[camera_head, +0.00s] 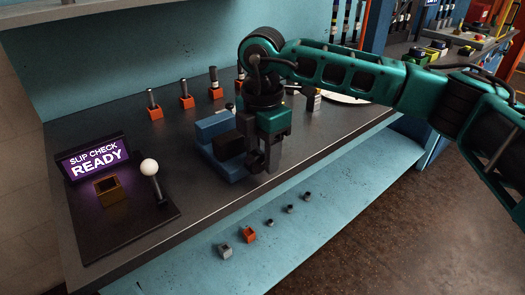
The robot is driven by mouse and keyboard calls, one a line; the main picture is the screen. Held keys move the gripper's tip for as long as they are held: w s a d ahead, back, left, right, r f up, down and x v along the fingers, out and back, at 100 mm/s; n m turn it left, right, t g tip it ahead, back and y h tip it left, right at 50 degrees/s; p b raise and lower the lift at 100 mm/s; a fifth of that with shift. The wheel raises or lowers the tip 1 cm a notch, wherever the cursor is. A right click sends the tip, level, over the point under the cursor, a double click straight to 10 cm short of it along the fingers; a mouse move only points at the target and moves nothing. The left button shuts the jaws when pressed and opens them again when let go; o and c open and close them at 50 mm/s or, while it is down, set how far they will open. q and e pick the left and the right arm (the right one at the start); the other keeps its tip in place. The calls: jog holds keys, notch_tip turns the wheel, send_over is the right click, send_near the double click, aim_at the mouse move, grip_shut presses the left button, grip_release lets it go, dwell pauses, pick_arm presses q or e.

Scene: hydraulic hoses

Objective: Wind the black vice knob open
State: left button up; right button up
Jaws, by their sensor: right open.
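The blue vice (214,128) stands on the dark workbench, with a dark block (229,144) on its right side. My right arm reaches in from the right, and its gripper (263,160) points down at the right side of the vice. The right gripper is open, its fingers close to the vice. I cannot make out the black knob clearly; the gripper and wrist cover that side of the vice. Whether the fingers touch the knob cannot be told. My left gripper is not in view.
At the left, a "SLIP CHECK READY" sign (94,157) stands behind a brass-coloured block (108,190) and a white-balled lever (150,168). Several orange-based posts (186,101) stand behind the vice. Small fittings (248,234) lie on the lower shelf. The front bench (150,238) is clear.

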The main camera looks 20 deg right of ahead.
jog(key=shift+c, duration=0.4)
grip_shut()
jog(key=shift+h, duration=0.3)
